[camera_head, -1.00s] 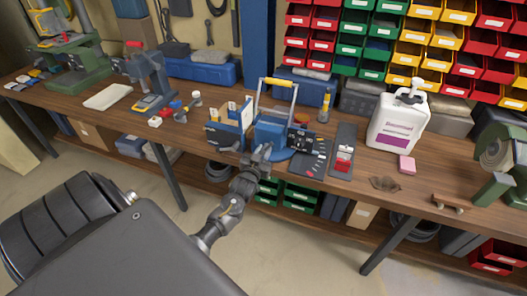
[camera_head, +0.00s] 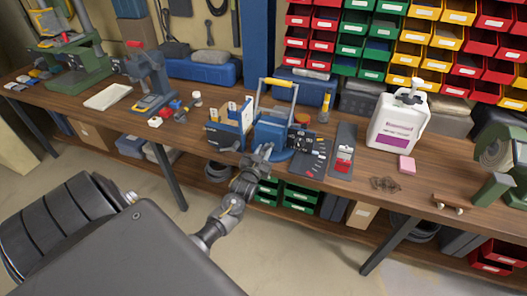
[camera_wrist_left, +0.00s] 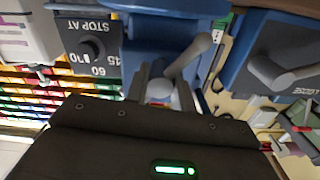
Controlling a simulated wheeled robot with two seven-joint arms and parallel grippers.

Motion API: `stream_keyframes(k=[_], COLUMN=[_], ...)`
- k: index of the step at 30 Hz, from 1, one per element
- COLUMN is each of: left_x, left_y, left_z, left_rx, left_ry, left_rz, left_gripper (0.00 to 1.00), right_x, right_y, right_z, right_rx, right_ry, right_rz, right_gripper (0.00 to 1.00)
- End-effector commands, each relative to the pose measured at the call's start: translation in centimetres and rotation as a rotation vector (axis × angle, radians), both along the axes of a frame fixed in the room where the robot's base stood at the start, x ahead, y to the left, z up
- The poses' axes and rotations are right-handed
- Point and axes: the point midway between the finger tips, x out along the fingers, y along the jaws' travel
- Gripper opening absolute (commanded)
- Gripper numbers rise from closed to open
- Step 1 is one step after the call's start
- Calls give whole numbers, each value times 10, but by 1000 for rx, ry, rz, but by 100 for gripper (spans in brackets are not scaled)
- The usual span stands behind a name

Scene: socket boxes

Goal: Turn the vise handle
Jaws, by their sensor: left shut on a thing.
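The blue vise (camera_head: 270,132) stands at the front edge of the wooden bench. My left gripper (camera_head: 258,160) reaches its front from below. In the left wrist view, a grey vise handle (camera_wrist_left: 194,52) with a rounded end slants up to the right in front of the blue body (camera_wrist_left: 165,35). The fingers of my left gripper (camera_wrist_left: 162,86) are shut on its lower part. The handle is too hidden behind the gripper to make out in the head view. My right gripper is not in view.
A black panel marked STOP AT, with a knob (camera_wrist_left: 92,48), sits beside the vise. On the other side is a blue block with a grey lever (camera_wrist_left: 280,75) marked LOOSE. A white jug (camera_head: 398,122) and pink block (camera_head: 407,164) stand farther right on the bench.

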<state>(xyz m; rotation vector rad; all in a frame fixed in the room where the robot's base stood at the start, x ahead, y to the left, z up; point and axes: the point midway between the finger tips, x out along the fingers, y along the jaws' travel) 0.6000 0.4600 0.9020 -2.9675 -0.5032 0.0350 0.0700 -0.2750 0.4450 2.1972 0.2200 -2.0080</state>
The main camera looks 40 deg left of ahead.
Motion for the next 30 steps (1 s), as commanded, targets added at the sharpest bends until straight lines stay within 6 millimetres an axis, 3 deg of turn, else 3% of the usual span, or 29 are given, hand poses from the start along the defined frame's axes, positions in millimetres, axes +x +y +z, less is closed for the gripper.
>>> stream_keyframes(k=[15,16,20,30], left_x=[-2,-2,-1,-3], left_y=[-2,-2,-1,-2], left_z=[-5,-5,-4,-2], left_rx=[-4,-4,-2,-1], left_ry=[11,11,7,3], left_rz=[-2,-2,-1,-1], left_gripper=[2,27,44,46], right_x=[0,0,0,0], right_y=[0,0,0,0], right_z=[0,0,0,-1], right_rx=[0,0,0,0], right_ry=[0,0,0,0], right_rz=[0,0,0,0], right_gripper=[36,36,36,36])
